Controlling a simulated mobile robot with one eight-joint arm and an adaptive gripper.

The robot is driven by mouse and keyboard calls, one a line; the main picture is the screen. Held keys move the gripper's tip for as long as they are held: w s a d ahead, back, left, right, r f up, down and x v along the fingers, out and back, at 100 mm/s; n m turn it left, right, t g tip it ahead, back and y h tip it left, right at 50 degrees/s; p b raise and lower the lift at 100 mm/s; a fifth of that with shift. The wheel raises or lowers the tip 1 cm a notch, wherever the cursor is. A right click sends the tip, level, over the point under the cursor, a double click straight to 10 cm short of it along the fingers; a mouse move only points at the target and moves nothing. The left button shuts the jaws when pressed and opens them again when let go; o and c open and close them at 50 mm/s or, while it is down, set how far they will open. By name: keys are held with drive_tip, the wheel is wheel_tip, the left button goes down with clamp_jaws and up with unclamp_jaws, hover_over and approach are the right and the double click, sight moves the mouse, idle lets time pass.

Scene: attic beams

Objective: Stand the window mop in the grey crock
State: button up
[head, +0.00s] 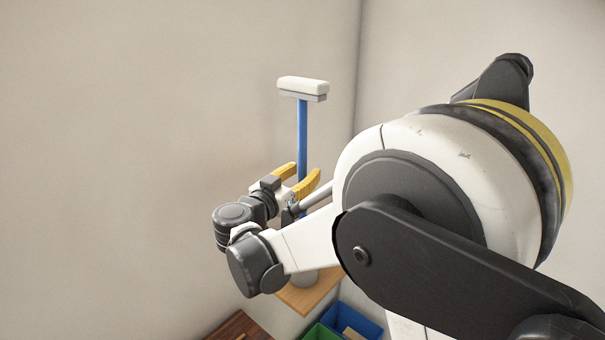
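The window mop (302,125) stands upright with its white head at the top and its blue handle running down. My gripper (306,168) has yellow fingers, spread apart on either side of the handle, with a gap showing; the gripper looks open. A grey piece, which seems to be the crock (305,279), shows on a small wooden surface below, in line with the handle. My arm hides most of the crock and the lower handle, so I cannot see directly whether the handle's end is inside it.
The wooden surface (307,296) holds the grey crock. A blue bin (368,327) and a green bin (319,332) are below it. A dark wooden top (237,328) is at bottom left. Plain walls meet in a corner behind the mop.

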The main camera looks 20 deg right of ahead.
drive_tip(key=v, duration=1.2)
drive_tip(key=shift+s+a, duration=0.1)
idle(0.5)
